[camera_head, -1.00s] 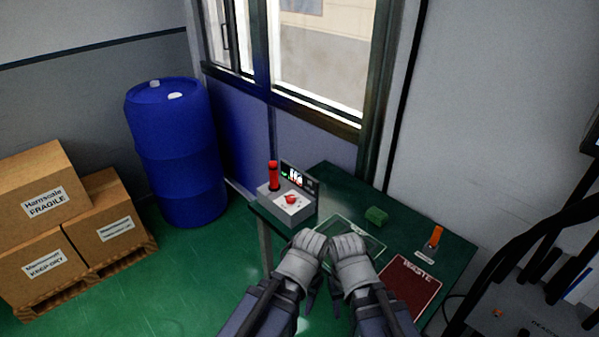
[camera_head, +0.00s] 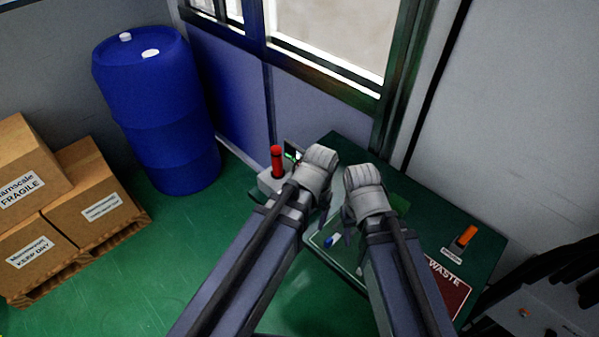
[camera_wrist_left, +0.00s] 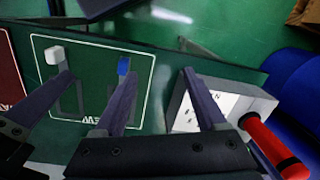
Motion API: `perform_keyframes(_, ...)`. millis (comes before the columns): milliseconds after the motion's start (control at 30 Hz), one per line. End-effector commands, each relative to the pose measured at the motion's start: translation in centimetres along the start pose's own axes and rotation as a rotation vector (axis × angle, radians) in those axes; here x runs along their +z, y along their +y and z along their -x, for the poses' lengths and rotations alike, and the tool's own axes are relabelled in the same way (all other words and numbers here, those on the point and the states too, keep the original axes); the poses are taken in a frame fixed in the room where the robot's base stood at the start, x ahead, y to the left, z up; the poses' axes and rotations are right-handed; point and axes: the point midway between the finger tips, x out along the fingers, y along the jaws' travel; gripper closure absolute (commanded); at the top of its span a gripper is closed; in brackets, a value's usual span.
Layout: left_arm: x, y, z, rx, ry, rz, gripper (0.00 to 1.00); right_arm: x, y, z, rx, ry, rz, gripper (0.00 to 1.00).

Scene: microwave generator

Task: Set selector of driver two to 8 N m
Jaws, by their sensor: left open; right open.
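The grey driver unit (camera_head: 267,183) stands at the left end of the green bench. It has an upright red handle (camera_head: 277,162) and a small dark display with green marks (camera_head: 291,152). My left gripper (camera_head: 322,212) is open over its right side and hides most of its front, selector included. In the left wrist view one finger crosses the unit's white panel (camera_wrist_left: 229,102); the red handle (camera_wrist_left: 270,146) is at lower right. My left gripper (camera_wrist_left: 160,95) looks empty there. My right gripper (camera_head: 349,240) is open and apart, over the bench.
A bench mat with a blue piece (camera_head: 332,240) and a white piece (camera_wrist_left: 54,55) lies beside the unit. A blue barrel (camera_head: 160,110) and boxes stand left.

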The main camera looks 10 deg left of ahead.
Motion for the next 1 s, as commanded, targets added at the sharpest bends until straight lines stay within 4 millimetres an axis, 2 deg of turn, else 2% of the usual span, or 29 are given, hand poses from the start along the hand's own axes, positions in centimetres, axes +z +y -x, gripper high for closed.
perform_keyframes(33, -2.6, -1.7, 2.7, 0.013, 0.005, 0.034, 0.26, 0.2, 0.3, 2.7, 0.000, 0.000, 0.000, 0.50)
perform_keyframes(100, -4.7, -3.6, 4.2, 0.032, 0.013, 0.071, 0.26, 0.3, 0.4, 4.2, 0.000, 0.000, 0.000, 0.50)
perform_keyframes(200, -7.0, -6.0, 5.7, 0.052, 0.026, 0.114, 0.26, 0.4, 0.6, 5.8, 0.000, 0.000, 0.001, 0.50)
perform_keyframes(333, -8.5, -7.9, 6.5, 0.069, 0.035, 0.146, 0.26, 0.4, 0.6, 6.7, 0.000, 0.000, 0.001, 0.50)
perform_keyframes(667, -8.7, -8.3, 5.9, 0.073, 0.038, 0.153, 0.26, 0.4, 0.6, 6.1, 0.000, 0.000, 0.001, 0.50)
perform_keyframes(1000, -8.8, -8.0, 2.5, 0.073, 0.038, 0.152, 0.26, 0.2, 0.3, 2.7, 0.000, 0.000, 0.000, 0.50)
